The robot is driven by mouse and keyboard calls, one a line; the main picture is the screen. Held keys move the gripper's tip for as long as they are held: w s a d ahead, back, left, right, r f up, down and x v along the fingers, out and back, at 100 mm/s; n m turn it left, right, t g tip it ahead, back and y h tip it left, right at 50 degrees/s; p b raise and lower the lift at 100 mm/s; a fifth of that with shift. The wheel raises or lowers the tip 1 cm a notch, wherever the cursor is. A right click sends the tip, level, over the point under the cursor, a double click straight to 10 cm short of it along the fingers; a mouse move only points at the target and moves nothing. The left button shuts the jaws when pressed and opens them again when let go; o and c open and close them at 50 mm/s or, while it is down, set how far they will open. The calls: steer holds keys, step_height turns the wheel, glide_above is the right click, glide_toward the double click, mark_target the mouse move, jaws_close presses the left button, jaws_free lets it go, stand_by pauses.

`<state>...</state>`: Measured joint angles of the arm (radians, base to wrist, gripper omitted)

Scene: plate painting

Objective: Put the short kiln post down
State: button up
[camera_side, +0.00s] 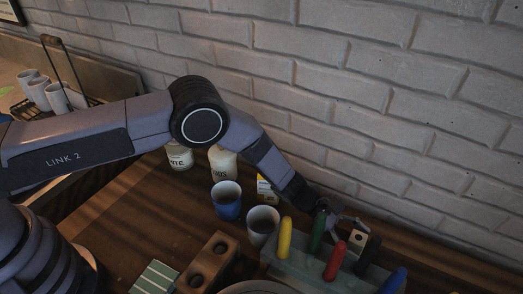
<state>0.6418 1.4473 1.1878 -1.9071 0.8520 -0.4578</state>
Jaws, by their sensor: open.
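My gripper (349,227) is at the right of the side view, pointing down and to the right behind the row of coloured handles. Its jaws are open. A small pale block with a dark hole (357,240), which looks like the short kiln post, is right at the fingertips. I cannot tell whether a finger touches it. Its lower part is hidden behind the coloured handles and their holder, so what it rests on does not show.
A grey-green holder (300,268) carries yellow, green, red, black and blue handles in front of my gripper. A blue cup (227,207) and a grey cup (262,232) stand to its left. A brown two-holed block (207,263) lies nearer. A brick wall (400,110) rises behind.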

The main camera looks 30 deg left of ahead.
steer(key=v, duration=1.2)
steer(key=shift+d+r, duration=0.1)
steer(key=shift+r, duration=0.05)
steer(key=s+a+r+m+y, duration=0.1)
steer(key=s+a+r+m, duration=0.15)
steer(key=a+r, duration=0.45)
steer(key=s+a+r+m+y, duration=0.1)
steer(key=s+a+r+m, duration=0.2)
steer(key=r, duration=0.8)
steer(key=s+a+r+m+y, duration=0.2)
steer(key=a+r+m, duration=0.3)
steer(key=r, duration=0.4)
steer(key=s+a+r+m+t+y, duration=0.2)
steer(key=s+a+r+m+y, duration=0.1)
steer(key=s+a, duration=0.6)
steer(key=s+a+r+m+t+y, duration=0.3)
steer(key=s+a, duration=0.7)
steer(key=a, duration=0.4)
steer(key=r+y, duration=0.1)
steer(key=y, duration=0.1)
steer(key=shift+s+m+t+y, duration=0.15)
steer(key=shift+m+t+y, duration=0.15)
steer(key=shift+m, duration=0.05)
